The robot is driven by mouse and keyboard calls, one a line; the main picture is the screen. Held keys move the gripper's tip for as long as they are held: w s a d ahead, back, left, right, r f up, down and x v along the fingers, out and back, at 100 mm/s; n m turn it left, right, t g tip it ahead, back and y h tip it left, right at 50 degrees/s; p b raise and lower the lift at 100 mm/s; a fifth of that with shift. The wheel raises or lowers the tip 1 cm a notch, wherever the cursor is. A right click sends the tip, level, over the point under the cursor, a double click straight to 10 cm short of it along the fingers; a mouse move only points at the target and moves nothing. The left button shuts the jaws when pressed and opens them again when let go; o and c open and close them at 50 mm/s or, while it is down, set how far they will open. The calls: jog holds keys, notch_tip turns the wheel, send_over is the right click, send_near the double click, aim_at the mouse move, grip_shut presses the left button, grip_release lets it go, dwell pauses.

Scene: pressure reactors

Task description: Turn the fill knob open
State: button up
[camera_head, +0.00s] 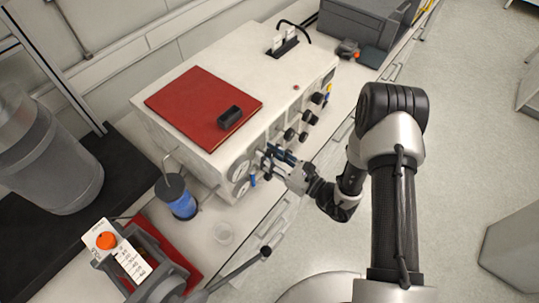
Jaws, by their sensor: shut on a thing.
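The white reactor control box (165,125) stands on the bench, with gauges and several black knobs on its front panel. My gripper (268,159) is at the lower left part of this panel, beside the round gauges. Its fingers are closed on a knob there, and the fingers hide most of that knob. The labels are too small to read, so I cannot tell from lettering that it is the fill knob. A row of other black knobs (289,134) sits farther along the panel to the right, clear of the fingers.
A red folder (190,103) with a small black object (230,117) lies on the box. A blue-bodied vessel (182,199) and a red-based device with a lever (226,274) stand at the lower left. A metal cylinder (40,160) is at far left.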

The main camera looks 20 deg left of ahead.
jog(key=n+b, duration=0.3)
jog(key=n, duration=0.1)
jog(key=shift+f+n+b, duration=0.15)
jog(key=shift+n+b, duration=0.2)
jog(key=shift+n, duration=0.05)
jog(key=n+b, duration=0.3)
jog(key=n, duration=0.1)
jog(key=shift+b, duration=0.35)
jog(key=n+b, duration=0.6)
jog(key=b, duration=0.1)
jog(key=shift+n, duration=0.3)
jog(key=n+b, duration=0.2)
jog(key=shift+b, duration=0.4)
jog(key=shift+n, duration=0.3)
jog(key=o, duration=1.1)
jog(key=shift+r, duration=0.2)
